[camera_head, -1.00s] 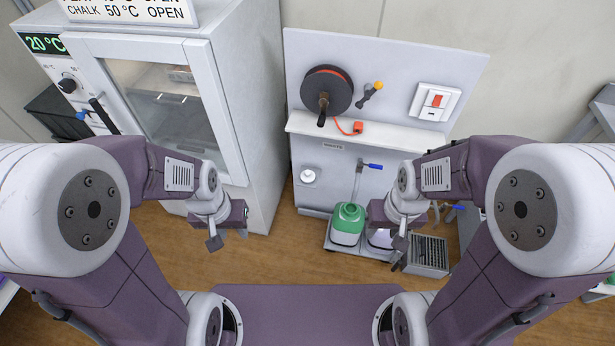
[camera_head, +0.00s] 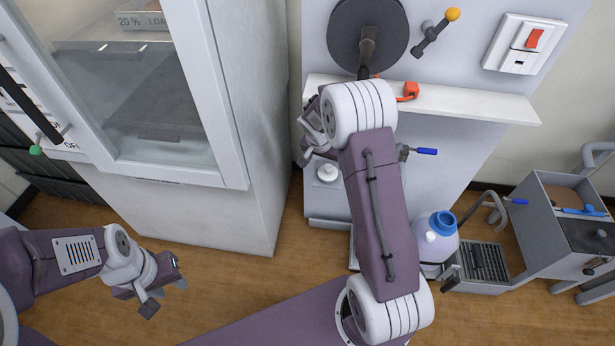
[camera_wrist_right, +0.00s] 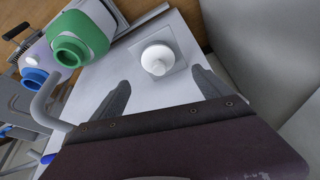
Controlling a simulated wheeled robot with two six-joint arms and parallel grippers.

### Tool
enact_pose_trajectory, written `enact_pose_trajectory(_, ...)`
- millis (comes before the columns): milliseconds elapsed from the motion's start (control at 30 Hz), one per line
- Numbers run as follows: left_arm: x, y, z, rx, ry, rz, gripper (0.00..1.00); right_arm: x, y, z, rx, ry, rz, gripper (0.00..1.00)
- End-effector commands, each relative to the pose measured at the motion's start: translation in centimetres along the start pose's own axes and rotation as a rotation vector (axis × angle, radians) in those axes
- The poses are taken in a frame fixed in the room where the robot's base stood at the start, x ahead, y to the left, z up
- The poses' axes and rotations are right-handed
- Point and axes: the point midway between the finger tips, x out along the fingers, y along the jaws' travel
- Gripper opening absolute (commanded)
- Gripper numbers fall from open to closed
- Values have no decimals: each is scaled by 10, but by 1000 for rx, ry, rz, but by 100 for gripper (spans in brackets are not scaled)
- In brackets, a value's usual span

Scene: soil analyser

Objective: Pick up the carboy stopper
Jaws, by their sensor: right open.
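The white round stopper (camera_head: 327,173) sits on a square plate on the front panel, below the white shelf. In the right wrist view the stopper (camera_wrist_right: 157,58) shows as a round disc with a small knob, just beyond the fingertips and between their lines. My right gripper (camera_wrist_right: 160,80) is open and empty, fingers apart and pointing at the stopper without visibly touching it. In the head view my right gripper (camera_head: 308,140) is just above and left of the stopper, partly hidden by its wrist. My left gripper (camera_head: 166,296) is open and empty above the floor, lower left.
A green-necked carboy (camera_wrist_right: 80,38) stands beside the panel, hidden by my right arm in the head view. A blue-necked carboy (camera_head: 437,242) is next to it. The white shelf (camera_head: 480,106) juts out above. An oven cabinet (camera_head: 215,205) stands to the left.

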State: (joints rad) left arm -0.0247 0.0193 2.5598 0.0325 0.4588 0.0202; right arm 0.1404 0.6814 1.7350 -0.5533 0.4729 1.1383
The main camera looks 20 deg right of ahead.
Motion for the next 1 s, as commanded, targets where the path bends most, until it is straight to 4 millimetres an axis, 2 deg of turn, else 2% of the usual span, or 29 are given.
enact_pose_trajectory(100, 0, 0, 0, 0, 1, 0, 36, 4, 0, 0, 0, -1, 0, 89)
enact_pose_trajectory(300, 15, 0, 2, 0, 0, 0, 36, 35, 1, 1, -1, -2, 2, 89)
enact_pose_trajectory(433, 16, 0, 2, 0, 0, 0, 36, 39, 0, 0, -2, -1, 0, 89)
enact_pose_trajectory(600, 35, -1, 4, 0, 0, 0, 36, 73, -2, 2, -1, -3, 1, 89)
enact_pose_trajectory(700, 38, -1, 4, 0, 0, 0, 36, 85, -2, 1, -1, -2, 0, 89)
enact_pose_trajectory(967, 38, -1, 4, 0, 0, 0, 36, 88, -2, 0, -2, -1, -1, 89)
enact_pose_trajectory(1000, 38, -1, 4, 0, 0, 0, 36, 88, -2, 0, -2, -1, -1, 83)
